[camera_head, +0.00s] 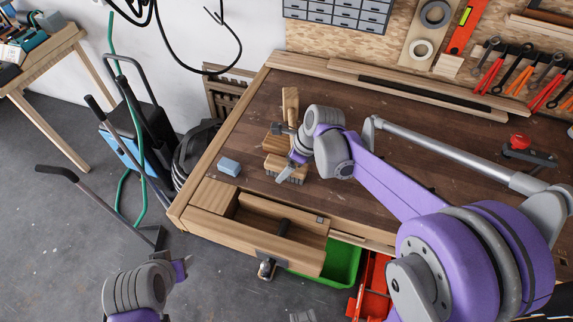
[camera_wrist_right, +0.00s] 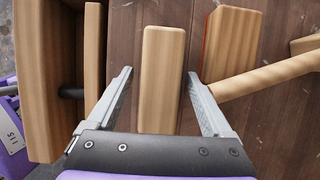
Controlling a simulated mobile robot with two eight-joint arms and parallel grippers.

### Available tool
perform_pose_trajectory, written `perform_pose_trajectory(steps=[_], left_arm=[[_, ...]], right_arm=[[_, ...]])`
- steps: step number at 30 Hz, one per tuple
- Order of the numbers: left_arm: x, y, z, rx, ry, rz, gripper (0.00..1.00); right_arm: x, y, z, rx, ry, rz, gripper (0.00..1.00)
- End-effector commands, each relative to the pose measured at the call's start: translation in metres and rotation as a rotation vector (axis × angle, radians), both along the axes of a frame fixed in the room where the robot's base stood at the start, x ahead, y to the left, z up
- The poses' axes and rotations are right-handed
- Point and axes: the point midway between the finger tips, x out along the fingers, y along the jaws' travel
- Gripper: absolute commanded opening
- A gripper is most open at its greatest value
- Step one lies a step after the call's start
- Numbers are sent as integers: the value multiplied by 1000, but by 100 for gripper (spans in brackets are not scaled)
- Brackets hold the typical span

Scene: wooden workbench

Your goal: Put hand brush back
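The hand brush (camera_head: 287,170) lies on the workbench near its front left, wooden back up, with dark bristles showing along the front. In the right wrist view its wooden back (camera_wrist_right: 162,80) stands between my right gripper's two fingers. My right gripper (camera_head: 281,153) is open over the brush, with a gap visible on each side and no grip on it. My arm covers part of the brush in the head view. My left gripper (camera_head: 182,269) is low at the left, off the bench; its finger opening is not clear.
A wooden mallet-like tool (camera_head: 291,104) lies just behind the brush; its head (camera_wrist_right: 231,45) is close to one finger. An open wooden drawer (camera_head: 253,243) holding a dark object is in front. The bench middle is clear.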

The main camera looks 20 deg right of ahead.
Motion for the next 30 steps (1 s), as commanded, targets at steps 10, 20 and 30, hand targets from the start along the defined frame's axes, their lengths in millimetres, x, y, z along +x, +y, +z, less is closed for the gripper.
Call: perform_pose_trajectory(steps=[10,20,30], left_arm=[[2,0,5,0,-3,0,50],[4,0,12,0,-7,0,50],[5,0,14,0,-9,0,50]], right_arm=[[-3,-6,19,0,0,-2,85],[-19,-28,84,0,0,-2,85],[-31,-37,113,-21,-20,45,85]])
